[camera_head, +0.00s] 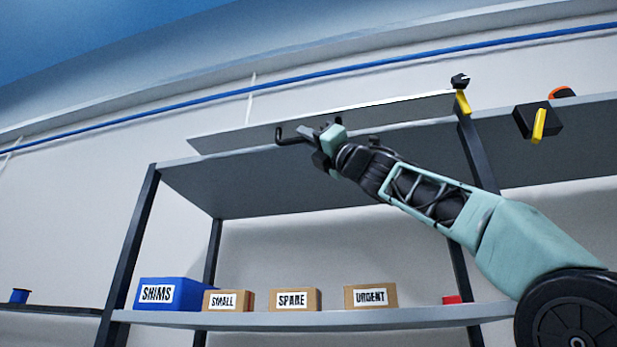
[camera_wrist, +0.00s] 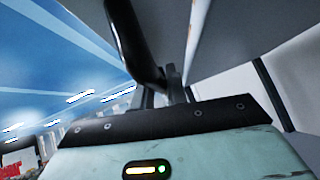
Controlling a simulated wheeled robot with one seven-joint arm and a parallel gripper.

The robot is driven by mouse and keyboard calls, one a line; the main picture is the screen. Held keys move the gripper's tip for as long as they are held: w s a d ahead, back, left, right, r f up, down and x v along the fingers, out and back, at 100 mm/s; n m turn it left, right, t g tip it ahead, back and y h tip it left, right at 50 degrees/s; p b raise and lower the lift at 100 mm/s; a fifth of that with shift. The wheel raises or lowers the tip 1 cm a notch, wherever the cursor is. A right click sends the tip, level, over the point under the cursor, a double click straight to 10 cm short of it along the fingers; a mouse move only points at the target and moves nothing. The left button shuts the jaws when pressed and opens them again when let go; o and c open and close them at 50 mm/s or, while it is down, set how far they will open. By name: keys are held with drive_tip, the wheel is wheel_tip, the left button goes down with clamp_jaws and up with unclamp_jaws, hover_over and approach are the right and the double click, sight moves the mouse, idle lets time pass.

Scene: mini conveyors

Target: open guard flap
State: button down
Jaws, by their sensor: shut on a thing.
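The guard flap (camera_head: 240,138) is a long pale panel in the head view, lying along the top of the grey frame and slightly tilted. A black bent handle (camera_head: 283,132) shows near its lower left part. My gripper (camera_head: 308,136) is shut on this handle at the end of my outstretched arm. In the wrist view the black handle (camera_wrist: 133,40) runs down to my gripper's dark fingers (camera_wrist: 160,96). The gripper body hides part of the flap's front edge, and the exact contact of the fingers is partly hidden.
A lower shelf (camera_head: 330,321) holds a blue SHIMS bin (camera_head: 185,291), three labelled cardboard boxes (camera_head: 294,300) and a small red item (camera_head: 452,299). A black block with a yellow lever (camera_head: 538,124) is at the right. Dark posts (camera_head: 130,245) support the grey frame.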

drive_tip(key=shift+w, duration=0.1)
drive_tip(key=c, duration=1.4)
unclamp_jaws()
drive_tip(key=shift+s+d+f+b, duration=0.25)
drive_tip(key=shift+f+b, duration=0.2)
drive_tip(key=shift+b, duration=0.1)
drive_tip(key=b+v, duration=1.3)
drive_tip(key=v, duration=0.3)
drive_tip(key=shift+d, duration=0.25)
